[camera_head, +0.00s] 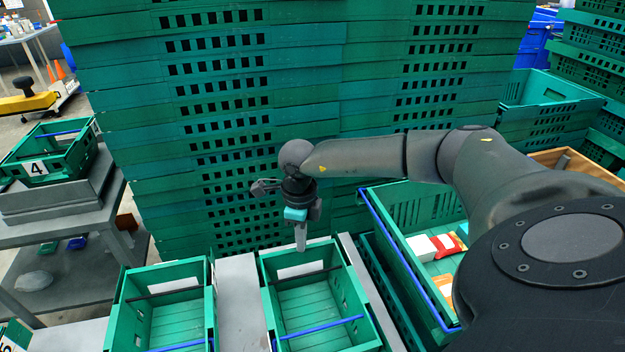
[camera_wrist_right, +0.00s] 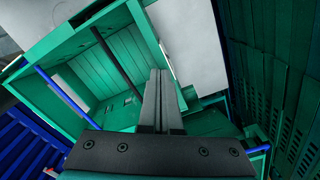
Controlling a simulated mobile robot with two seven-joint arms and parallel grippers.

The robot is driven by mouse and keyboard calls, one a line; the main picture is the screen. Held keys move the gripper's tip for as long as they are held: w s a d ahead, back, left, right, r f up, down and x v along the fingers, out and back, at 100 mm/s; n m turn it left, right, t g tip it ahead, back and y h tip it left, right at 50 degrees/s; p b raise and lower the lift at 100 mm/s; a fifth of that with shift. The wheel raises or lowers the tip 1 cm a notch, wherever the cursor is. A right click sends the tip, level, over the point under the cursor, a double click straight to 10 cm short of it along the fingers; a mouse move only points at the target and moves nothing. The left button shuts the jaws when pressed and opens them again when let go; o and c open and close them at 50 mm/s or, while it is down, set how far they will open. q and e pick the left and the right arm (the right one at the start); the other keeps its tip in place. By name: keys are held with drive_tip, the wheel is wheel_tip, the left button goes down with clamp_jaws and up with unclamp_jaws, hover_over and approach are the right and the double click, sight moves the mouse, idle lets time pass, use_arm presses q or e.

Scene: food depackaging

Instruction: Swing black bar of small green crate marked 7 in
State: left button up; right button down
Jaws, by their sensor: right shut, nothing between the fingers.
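Two small green crates stand side by side in the head view, a left one (camera_head: 112,318) and a right one (camera_head: 372,318). No 7 is readable on either, so I cannot tell which is marked 7. The right crate has a black bar (camera_head: 305,274) across its far part and a blue bar (camera_head: 322,328) across its near part. The left crate has a black bar (camera_head: 165,293) too. My right gripper (camera_head: 300,246) is shut and empty, pointing down over the right crate's far edge. In the wrist view its fingers (camera_wrist_right: 162,100) are together beside a green crate with a black bar (camera_wrist_right: 116,62). My left gripper is not in view.
A tall stack of green crates (camera_head: 310,120) stands right behind. A larger green crate (camera_head: 396,252) with packaged food is at the right. A crate marked 4 (camera_head: 70,155) sits on a grey cart at the left. A grey strip (camera_head: 238,300) separates the small crates.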

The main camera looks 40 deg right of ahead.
wheel_tip(320, 180, up, 3)
drive_tip(key=shift+w+d+r+p, duration=0.1)
drive_tip(key=shift+p, duration=1.1)
use_arm(q)
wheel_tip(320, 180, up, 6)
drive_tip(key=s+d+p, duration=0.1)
drive_tip(key=p, duration=0.2)
drive_tip(key=shift+p, duration=0.3)
use_arm(e)
drive_tip(key=r, duration=0.5)
drive_tip(key=shift+w+d, duration=0.15)
drive_tip(key=shift+w, duration=0.15)
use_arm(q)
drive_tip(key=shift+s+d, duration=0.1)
use_arm(e)
drive_tip(key=shift+f, duration=0.1)
